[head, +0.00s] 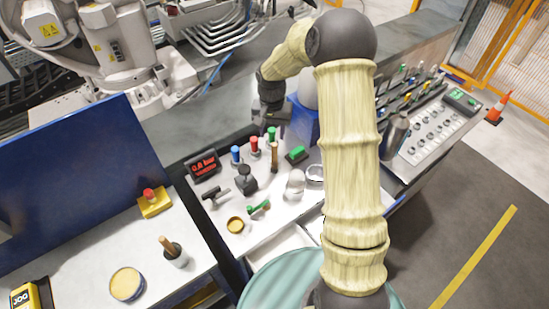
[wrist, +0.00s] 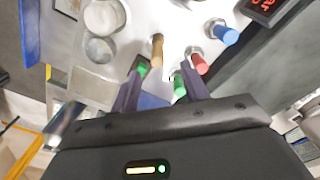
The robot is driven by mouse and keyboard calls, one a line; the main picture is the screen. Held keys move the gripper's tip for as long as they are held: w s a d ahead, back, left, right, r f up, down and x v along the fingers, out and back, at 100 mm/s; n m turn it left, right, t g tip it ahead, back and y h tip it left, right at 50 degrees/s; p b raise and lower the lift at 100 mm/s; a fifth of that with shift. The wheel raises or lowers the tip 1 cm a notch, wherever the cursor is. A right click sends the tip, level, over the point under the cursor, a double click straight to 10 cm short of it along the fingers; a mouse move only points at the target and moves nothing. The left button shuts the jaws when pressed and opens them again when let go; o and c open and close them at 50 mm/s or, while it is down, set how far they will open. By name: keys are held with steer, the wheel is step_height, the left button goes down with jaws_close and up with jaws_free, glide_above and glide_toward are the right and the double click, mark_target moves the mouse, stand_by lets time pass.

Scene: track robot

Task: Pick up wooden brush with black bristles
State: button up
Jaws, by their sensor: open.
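A slim upright tan wooden handle (head: 274,156) stands on the white bench top beside the coloured handles. It also shows in the wrist view (wrist: 157,50), just beyond my fingertips; I cannot make out black bristles on it. Another wooden handle (head: 167,244) sticks up from a dark-topped pale holder on the left table. I cannot tell which of the two is the brush. My gripper (wrist: 163,66) is open with nothing between its fingers, above the bench.
Blue (head: 235,154), red (head: 254,145) and green (head: 271,133) handles stand close around the near wooden one. A green-topped block (head: 296,155) is to its right. A red display (head: 203,165) and round clear jars (head: 295,182) are nearby. A blue panel (head: 80,165) rises at left.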

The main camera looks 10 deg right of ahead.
mark_target(273, 145)
step_height(273, 145, down, 6)
steer(key=shift+r+p, duration=0.15)
steer(key=shift+p, duration=0.6)
steer(key=shift+d+f+p, duration=0.15)
steer(key=shift+f+p, duration=0.3)
steer(key=shift+p, duration=0.15)
steer(key=shift+w+d+f+p, duration=0.15)
steer(key=shift+f+p, duration=0.35)
steer(key=shift+f, duration=0.6)
steer(key=shift+w+d+f+p, duration=0.1)
steer(key=shift+f+p, duration=0.4)
steer(key=shift+f, duration=0.55)
jaws_close()
